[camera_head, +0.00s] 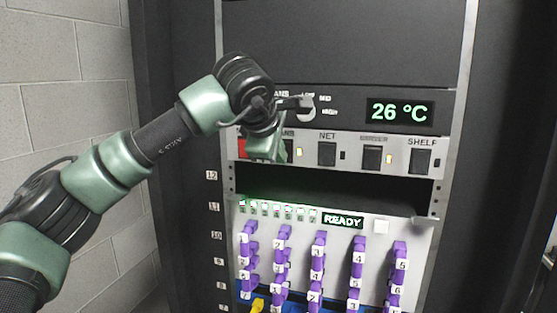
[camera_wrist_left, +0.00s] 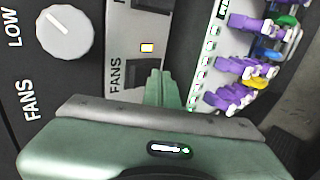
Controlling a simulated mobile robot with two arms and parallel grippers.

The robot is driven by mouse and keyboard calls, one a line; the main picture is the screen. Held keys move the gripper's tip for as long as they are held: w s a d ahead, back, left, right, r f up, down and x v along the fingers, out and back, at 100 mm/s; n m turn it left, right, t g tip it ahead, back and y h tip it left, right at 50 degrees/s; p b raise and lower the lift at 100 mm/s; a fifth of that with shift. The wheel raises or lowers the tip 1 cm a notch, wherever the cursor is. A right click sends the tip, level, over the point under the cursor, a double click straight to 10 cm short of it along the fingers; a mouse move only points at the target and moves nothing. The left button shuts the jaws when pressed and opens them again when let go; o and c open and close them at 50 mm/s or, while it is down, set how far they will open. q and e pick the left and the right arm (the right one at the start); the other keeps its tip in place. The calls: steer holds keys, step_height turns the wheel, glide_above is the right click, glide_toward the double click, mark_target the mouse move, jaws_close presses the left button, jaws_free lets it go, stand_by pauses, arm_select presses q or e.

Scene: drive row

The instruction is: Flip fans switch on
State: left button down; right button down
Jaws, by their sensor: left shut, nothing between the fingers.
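The fans switch (camera_head: 289,151) is a dark rocker on the light grey strip, partly hidden behind my left gripper in the head view. Its label reads "ANS" there and "FANS" in the left wrist view. A small lit yellow-orange lamp (camera_head: 299,152) sits beside it, and this lamp also shows in the left wrist view (camera_wrist_left: 147,47). My left gripper (camera_head: 264,152) is shut and empty, with its green fingertips (camera_wrist_left: 165,88) in front of the strip at the switch's left edge. Whether they touch the switch, and how the rocker is tilted, I cannot tell. My right gripper is out of view.
A round fans knob (camera_wrist_left: 66,32) is on the panel above, beside a "26 °C" display (camera_head: 400,112). Net switch (camera_head: 326,154), another switch (camera_head: 372,157) and shelf switch (camera_head: 420,161) stand to the right. A red part (camera_head: 242,148) shows left. Below are purple plugs (camera_head: 318,255).

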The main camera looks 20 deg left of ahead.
arm_select(q)
step_height(320, 180, up, 2)
steer(key=shift+w+p, duration=0.1)
steer(key=shift+p, duration=0.5)
steer(key=shift+f, duration=0.1)
